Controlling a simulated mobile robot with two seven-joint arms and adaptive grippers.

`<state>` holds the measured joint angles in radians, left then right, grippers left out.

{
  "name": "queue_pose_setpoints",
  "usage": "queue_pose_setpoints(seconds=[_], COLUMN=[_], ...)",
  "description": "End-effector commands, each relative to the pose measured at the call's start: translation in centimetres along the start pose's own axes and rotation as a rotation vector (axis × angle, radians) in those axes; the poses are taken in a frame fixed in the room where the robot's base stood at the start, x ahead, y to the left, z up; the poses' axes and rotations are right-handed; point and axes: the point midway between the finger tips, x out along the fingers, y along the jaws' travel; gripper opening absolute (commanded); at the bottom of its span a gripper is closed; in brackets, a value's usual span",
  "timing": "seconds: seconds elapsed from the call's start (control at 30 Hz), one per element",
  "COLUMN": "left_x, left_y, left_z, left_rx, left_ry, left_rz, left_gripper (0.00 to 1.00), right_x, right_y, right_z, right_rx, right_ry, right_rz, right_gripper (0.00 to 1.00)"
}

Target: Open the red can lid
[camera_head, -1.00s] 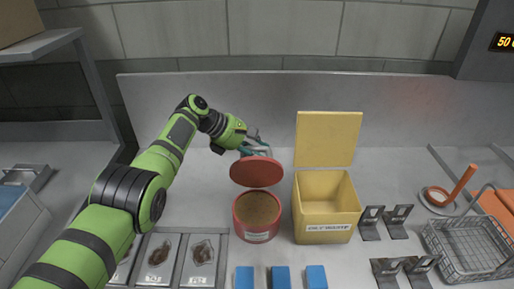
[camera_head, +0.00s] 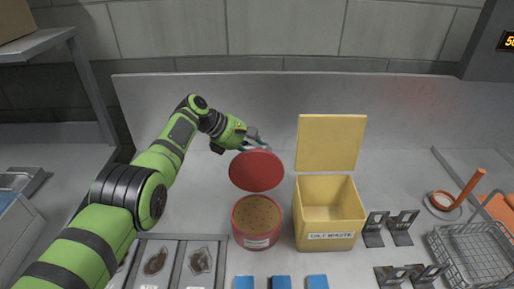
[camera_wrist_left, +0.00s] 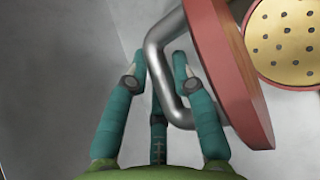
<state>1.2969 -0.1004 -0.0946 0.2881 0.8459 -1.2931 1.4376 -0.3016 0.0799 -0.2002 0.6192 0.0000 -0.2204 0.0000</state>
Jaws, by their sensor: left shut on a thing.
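The red can (camera_head: 256,240) stands on the counter in the head view. A perforated tan plate (camera_head: 257,212) shows inside its mouth. Its round red lid (camera_head: 256,171) stands tilted up behind the opening, its face toward the camera. My left gripper (camera_head: 256,146) is behind the lid's upper edge. In the left wrist view, my left gripper (camera_wrist_left: 160,78) is shut on the lid's bent grey metal handle (camera_wrist_left: 157,50), its fingers around the bar. The lid (camera_wrist_left: 225,75) shows nearly edge-on there, with the perforated plate (camera_wrist_left: 287,45) beyond it. My right gripper is not in view.
A yellow bin (camera_head: 329,213) with its lid raised stands close to the can's right. Blue blocks (camera_head: 281,283) lie in front, and trays (camera_head: 198,262) sit at front left. Metal brackets (camera_head: 374,230) and a wire basket (camera_head: 470,255) are on the right.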

Motion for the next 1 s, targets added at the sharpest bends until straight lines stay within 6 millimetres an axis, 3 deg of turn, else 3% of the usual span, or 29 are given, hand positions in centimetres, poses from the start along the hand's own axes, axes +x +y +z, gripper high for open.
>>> queue_pose_setpoints(seconds=[0.03, 0.1, 0.63, 0.87, 1.0], left_x=[0.1, 0.1, -0.3, -2.2, -4.6], left_y=[-0.2, -0.2, -0.2, -0.1, 0.0], left_z=[-0.2, -0.2, -0.5, -0.5, -0.3], left_rx=[0.005, 0.004, -0.003, 0.000, 0.002], left_ry=[0.006, 0.006, 0.005, 0.007, 0.009], left_rz=[-0.005, -0.005, -0.005, -0.001, 0.004], left_gripper=[0.29, 0.51, 0.51, 0.51, 0.51], right_x=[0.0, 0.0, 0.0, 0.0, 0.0], right_y=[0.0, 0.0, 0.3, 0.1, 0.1], right_z=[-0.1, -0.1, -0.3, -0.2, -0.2], right_rx=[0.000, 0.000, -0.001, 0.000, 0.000], right_ry=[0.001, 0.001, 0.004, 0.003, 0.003], right_rz=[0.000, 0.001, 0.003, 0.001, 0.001], right_gripper=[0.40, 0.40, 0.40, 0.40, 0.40])
